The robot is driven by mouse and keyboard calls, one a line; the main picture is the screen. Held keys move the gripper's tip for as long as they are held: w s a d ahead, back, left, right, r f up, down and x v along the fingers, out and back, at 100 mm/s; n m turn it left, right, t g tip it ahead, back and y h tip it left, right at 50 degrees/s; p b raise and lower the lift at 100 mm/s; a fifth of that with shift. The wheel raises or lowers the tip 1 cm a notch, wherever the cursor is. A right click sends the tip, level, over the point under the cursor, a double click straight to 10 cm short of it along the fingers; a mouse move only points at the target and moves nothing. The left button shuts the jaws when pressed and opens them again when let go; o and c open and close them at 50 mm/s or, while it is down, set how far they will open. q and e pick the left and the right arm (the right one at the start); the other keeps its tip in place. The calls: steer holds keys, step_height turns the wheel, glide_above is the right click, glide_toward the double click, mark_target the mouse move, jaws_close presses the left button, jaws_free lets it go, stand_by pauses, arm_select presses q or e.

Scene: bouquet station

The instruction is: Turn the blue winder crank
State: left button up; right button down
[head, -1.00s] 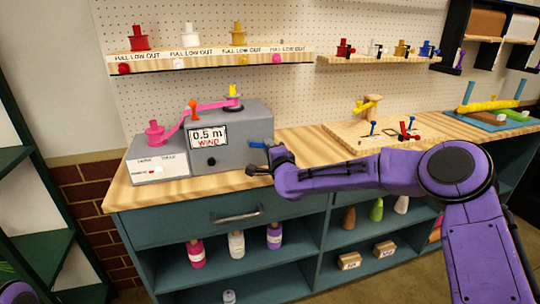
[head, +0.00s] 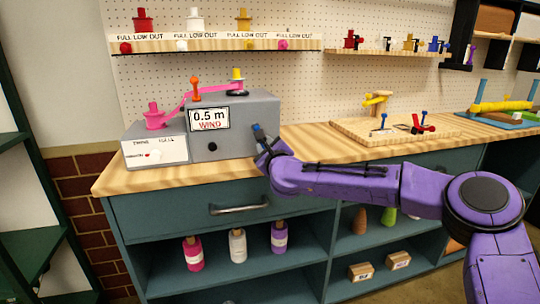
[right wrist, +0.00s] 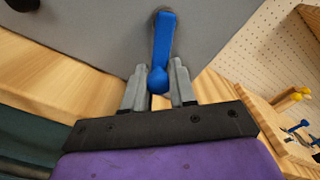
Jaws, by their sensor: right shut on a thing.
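The grey winder box (head: 240,113) stands on the bench at left; its display (head: 210,118) reads "0.5 m WIND". The blue crank (head: 258,134) is on its right side, and its arm and round knob show in the right wrist view (right wrist: 161,48). My right gripper (head: 262,150) is at the crank, its two grey fingers (right wrist: 159,86) shut on the knob end, one on each side. In the head view the gripper's wrist hides part of the crank. A pink ribbon (head: 199,98) runs from the pink spool (head: 154,117) to the yellow-topped spindle (head: 237,85). My left gripper is out of view.
An orange peg (head: 195,88) stands at the box. A wooden board (head: 355,133) with small coloured tools lies to the right on the bench. Shelves of spools hang above on the pegboard (head: 290,80). A drawer handle (head: 239,209) juts out below the bench top.

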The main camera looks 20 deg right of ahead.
steer(key=a+m+b, duration=0.1)
steer(key=b, duration=0.1)
steer(key=f+m+b, duration=0.1)
steer(key=m+b, duration=0.1)
steer(key=a+m+b, duration=0.1)
steer(key=m, duration=0.1)
steer(key=shift+a+f+b, duration=0.2)
steer(key=shift+a+b, duration=0.15)
steer(key=shift+b, duration=0.05)
steer(key=m+b, duration=0.1)
steer(key=a+m+b, duration=0.1)
steer(key=m, duration=0.1)
steer(key=shift+w+r, duration=0.1)
steer(key=shift+r, duration=0.15)
steer(key=shift+a+r+m+b, duration=0.3)
steer(key=shift+m+b, duration=0.4)
steer(key=shift+r, duration=0.1)
steer(key=shift+r, duration=0.1)
steer(key=c, duration=1)
jaws_free()
steer(key=shift+o, duration=0.3)
steer(key=shift+w+a, duration=0.1)
